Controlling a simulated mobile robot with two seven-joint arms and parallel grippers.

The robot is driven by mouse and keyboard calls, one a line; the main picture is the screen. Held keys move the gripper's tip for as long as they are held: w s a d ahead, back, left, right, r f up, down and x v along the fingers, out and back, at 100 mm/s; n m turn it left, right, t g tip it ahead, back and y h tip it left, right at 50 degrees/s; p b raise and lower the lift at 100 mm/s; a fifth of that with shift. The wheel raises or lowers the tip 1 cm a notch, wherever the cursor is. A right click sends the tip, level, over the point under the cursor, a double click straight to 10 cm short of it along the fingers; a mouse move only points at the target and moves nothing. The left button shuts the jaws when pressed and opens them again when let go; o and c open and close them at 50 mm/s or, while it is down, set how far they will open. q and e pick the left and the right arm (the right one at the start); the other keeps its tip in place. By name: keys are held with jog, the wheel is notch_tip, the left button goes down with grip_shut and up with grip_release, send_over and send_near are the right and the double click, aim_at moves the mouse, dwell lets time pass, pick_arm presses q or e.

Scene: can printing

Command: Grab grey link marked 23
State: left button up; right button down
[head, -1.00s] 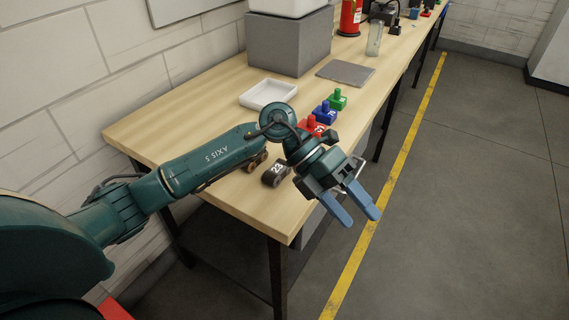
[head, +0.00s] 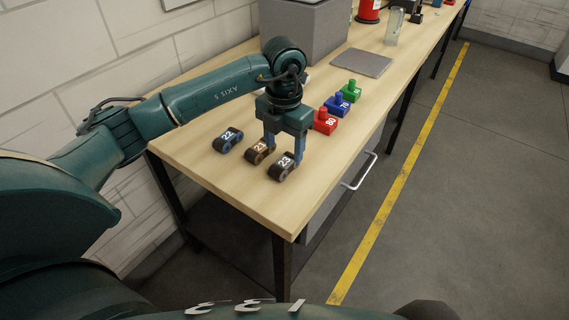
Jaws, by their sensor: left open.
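The grey link marked 23 (head: 281,171) lies on the wooden table near its front corner, the rightmost of three links in a row. My left gripper (head: 285,148) points down with its two blue fingers apart, one on each side of the space just behind link 23. The fingers partly overlap the link's far end in the picture; I cannot tell whether they touch it. A brown link marked 21 (head: 258,152) lies just left of the fingers. A dark link marked 22 (head: 227,140) with blue parts is farther left. My right gripper is not in view.
Red (head: 325,121), blue (head: 337,106) and green (head: 350,91) blocks with knobs stand along the table's right side. A grey mat (head: 362,62) and a grey box (head: 310,35) lie farther back. The table's front left is clear.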

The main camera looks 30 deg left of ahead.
aim_at(284, 161)
pick_arm(q)
jog(key=shift+w+f+p, duration=0.1)
jog(key=shift+f+p, duration=0.5)
jog(key=shift+f, duration=2.1)
jog(key=c, duration=1.1)
jog(key=shift+r, duration=0.1)
